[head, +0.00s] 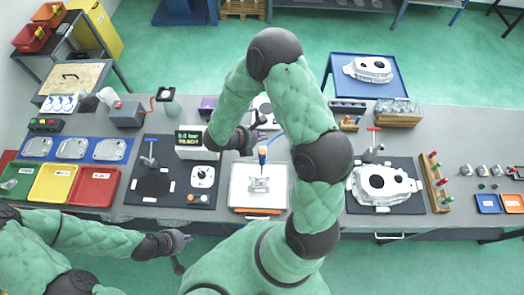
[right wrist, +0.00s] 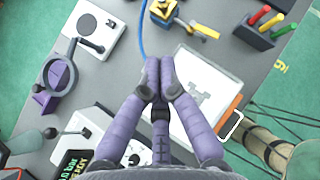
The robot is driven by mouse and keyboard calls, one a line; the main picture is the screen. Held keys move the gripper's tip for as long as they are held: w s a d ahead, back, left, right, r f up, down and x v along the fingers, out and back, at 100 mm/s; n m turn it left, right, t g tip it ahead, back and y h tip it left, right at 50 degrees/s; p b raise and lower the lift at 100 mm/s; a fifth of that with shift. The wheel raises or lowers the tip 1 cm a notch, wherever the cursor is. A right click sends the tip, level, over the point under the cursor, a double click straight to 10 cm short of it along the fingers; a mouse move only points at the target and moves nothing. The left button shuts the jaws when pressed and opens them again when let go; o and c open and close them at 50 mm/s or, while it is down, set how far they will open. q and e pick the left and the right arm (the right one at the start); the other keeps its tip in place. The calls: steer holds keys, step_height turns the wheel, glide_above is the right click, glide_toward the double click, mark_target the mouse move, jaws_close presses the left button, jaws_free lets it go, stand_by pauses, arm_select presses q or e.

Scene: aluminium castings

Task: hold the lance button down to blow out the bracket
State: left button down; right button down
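The grey bracket (head: 259,185) lies on a white tray (head: 238,198) in the head view. The bracket also shows in the right wrist view (right wrist: 199,97), right of the fingers. The lance (head: 262,157), orange and blue with a blue hose, stands upright just behind the bracket, tip downward. Its button cannot be made out. My right gripper (head: 262,131) is above and behind the lance; in the right wrist view its purple fingers (right wrist: 159,68) are together, with nothing visible between them. The hose passes behind them there. My left gripper (head: 182,252) is low at the table's front edge, away from the bracket.
A display (head: 191,139) reading 0.0 bar stands left of the tray. An orange bar (head: 257,211) lies along the tray's front. A dark mat with a large casting (head: 384,185) is at right. A black mat (head: 152,186) and coloured bins (head: 52,182) are at left.

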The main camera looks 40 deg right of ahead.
steer(key=b, duration=0.5)
glide_above(261, 153)
step_height(261, 153, down, 8)
steer(key=shift+w+r, duration=0.1)
steer(key=shift+r, duration=0.15)
steer(key=shift+f+b, duration=0.7)
steer(key=shift+b, duration=0.05)
stand_by(0.5)
steer(key=shift+f+b, duration=0.4)
steer(key=shift+b, duration=0.05)
steer(key=shift+f+b, duration=0.55)
stand_by(0.7)
stand_by(1.8)
steer(key=shift+r+p, duration=0.65)
steer(key=shift+r, duration=0.35)
